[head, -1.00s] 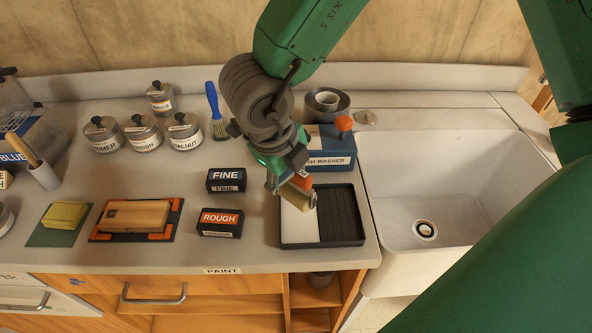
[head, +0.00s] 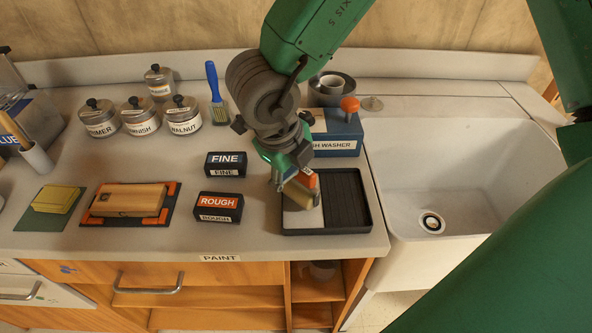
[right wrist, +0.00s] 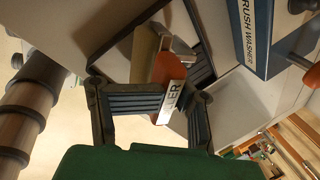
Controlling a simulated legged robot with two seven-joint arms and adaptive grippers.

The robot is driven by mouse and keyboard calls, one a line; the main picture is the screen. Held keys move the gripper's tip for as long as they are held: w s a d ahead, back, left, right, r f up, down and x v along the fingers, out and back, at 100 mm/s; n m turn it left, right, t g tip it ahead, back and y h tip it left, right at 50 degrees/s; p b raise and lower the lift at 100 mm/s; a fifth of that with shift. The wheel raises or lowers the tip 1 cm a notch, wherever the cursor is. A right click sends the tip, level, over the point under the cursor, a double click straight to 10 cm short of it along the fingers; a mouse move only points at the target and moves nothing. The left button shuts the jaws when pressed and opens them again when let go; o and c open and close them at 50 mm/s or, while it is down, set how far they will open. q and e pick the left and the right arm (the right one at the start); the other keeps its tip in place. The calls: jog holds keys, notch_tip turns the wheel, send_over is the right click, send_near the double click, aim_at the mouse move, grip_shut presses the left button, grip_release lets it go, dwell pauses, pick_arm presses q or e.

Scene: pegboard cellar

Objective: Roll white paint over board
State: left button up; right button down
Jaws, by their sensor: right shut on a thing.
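My right gripper (head: 288,170) is shut on the paint roller (head: 304,195), which has an orange handle part and a beige-tan sleeve. The orange part with its white label also shows between the fingers in the right wrist view (right wrist: 168,72). The roller is over the white left half of the black paint tray (head: 349,229); I cannot tell whether the sleeve touches it. The wooden board (head: 130,200) lies flat in a black holder with orange corners (head: 172,188), at the left. My left gripper is out of view.
FINE (head: 226,164) and ROUGH (head: 218,206) blocks stand between board and tray. A blue brush washer (head: 338,138) is behind the tray, and a sink (head: 440,180) is to the right. Lidded tins (head: 140,118) and a blue-handled brush (head: 214,90) stand farther back.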

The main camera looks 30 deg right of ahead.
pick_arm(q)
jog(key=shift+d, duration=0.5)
pick_arm(e)
jog(key=shift+d+f, duration=0.25)
jog(key=shift+d, duration=0.3)
jog(key=shift+a, duration=0.1)
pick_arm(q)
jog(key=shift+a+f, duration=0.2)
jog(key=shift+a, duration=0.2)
pick_arm(e)
jog(key=shift+a+f, duration=0.15)
jog(key=shift+a, duration=0.2)
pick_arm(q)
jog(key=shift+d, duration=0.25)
pick_arm(e)
jog(key=shift+d+f, duration=0.1)
jog(key=shift+d, duration=0.2)
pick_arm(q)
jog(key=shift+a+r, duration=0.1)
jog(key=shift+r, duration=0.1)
pick_arm(e)
jog(key=shift+a, duration=0.1)
jog(key=shift+r, duration=0.35)
notch_tip(320, 180, up, 6)
jog(key=p, duration=0.7)
jog(key=shift+r, duration=0.2)
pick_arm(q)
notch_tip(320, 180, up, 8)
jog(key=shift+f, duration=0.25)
